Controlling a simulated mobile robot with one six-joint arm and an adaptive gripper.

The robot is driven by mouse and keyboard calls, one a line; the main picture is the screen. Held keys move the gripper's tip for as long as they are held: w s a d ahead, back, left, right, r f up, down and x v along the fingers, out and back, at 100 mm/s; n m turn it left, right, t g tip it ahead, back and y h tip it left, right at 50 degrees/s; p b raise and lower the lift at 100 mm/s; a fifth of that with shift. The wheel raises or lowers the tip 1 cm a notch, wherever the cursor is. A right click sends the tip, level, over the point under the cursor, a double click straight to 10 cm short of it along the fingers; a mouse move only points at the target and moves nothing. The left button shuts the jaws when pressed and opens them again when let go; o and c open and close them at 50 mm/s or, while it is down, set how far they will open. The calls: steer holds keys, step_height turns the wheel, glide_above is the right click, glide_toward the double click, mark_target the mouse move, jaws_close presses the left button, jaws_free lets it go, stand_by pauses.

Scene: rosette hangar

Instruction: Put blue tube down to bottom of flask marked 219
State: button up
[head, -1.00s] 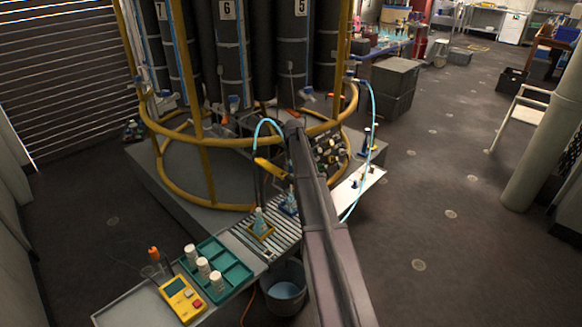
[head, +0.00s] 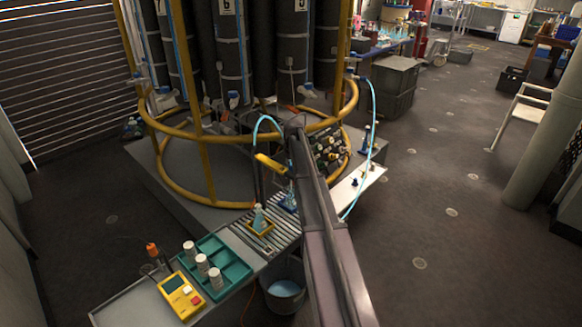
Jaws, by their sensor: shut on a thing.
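The light-blue tube (head: 263,120) arches beside the end of my arm, and its near end hangs toward the conveyor. Its other length (head: 372,110) runs down on the right. My gripper (head: 264,160) is partly hidden by my arm; a yellow part shows at the tube, and it is shut on the tube. A clear flask (head: 258,217) with pale blue contents stands upright in a yellow holder on the rollers, below the gripper. A second flask (head: 290,201) stands in a blue holder, partly behind my arm. No flask mark is readable. I cannot tell whether the tube's tip is inside a flask.
A yellow ring frame (head: 205,207) with tall dark cylinders stands behind the roller conveyor (head: 243,233). A green tray (head: 237,271) with white containers and a yellow meter (head: 181,297) sit at front left. A bucket (head: 286,301) stands below the rollers.

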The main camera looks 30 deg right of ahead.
steer(key=shift+f+b, duration=0.6)
steer(key=shift+f, duration=0.1)
steer(key=shift+f+b, duration=2.6)
steer(key=shift+f, duration=0.05)
stand_by(0.3)
steer(key=o, duration=1)
steer(key=o, duration=0.3)
